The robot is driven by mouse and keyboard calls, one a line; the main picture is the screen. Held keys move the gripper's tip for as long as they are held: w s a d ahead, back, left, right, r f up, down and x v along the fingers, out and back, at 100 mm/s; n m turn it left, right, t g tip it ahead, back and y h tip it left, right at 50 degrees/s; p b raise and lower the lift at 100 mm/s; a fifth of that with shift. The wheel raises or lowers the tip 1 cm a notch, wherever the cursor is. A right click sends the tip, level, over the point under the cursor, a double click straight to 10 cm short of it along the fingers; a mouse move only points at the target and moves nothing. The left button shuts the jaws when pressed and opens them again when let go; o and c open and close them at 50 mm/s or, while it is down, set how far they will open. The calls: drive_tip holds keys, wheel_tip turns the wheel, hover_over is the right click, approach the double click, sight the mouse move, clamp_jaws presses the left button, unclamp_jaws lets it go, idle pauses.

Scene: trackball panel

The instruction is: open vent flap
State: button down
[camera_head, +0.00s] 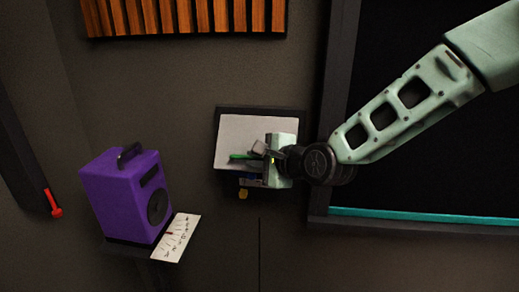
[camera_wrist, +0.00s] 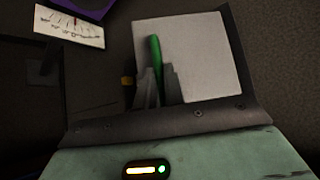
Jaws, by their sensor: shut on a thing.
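A pale flat panel in a dark frame, which looks like the vent flap (camera_head: 236,131), is on the wall in the middle of the head view. It also shows in the wrist view (camera_wrist: 208,60). A green bar-like handle (camera_head: 240,156) lies across its lower part, and in the wrist view the handle (camera_wrist: 155,52) stands out between my fingers. My gripper (camera_head: 262,153) is at the panel's lower right, its fingers (camera_wrist: 157,85) shut on the green handle. My gripper hides the panel's lower right part. I cannot tell whether the panel is ajar.
A purple speaker-like box (camera_head: 115,193) stands on a ledge at lower left, with a white marked card (camera_head: 176,238) beside it. A small yellow piece (camera_head: 243,194) hangs below the panel. Wooden slats (camera_head: 185,16) are above. A large dark framed board (camera_head: 420,160) is at right.

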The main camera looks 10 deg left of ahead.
wheel_tip(320, 180, up, 6)
drive_tip(key=s+m+g+p, duration=0.1)
drive_tip(key=p, duration=0.2)
drive_tip(key=shift+s+r+g+h, duration=0.2)
drive_tip(key=shift+g+h, duration=0.1)
drive_tip(key=shift+g, duration=0.1)
drive_tip(key=c, duration=1.5)
unclamp_jaws()
drive_tip(key=shift+w+f, duration=0.1)
drive_tip(key=shift+w, duration=0.05)
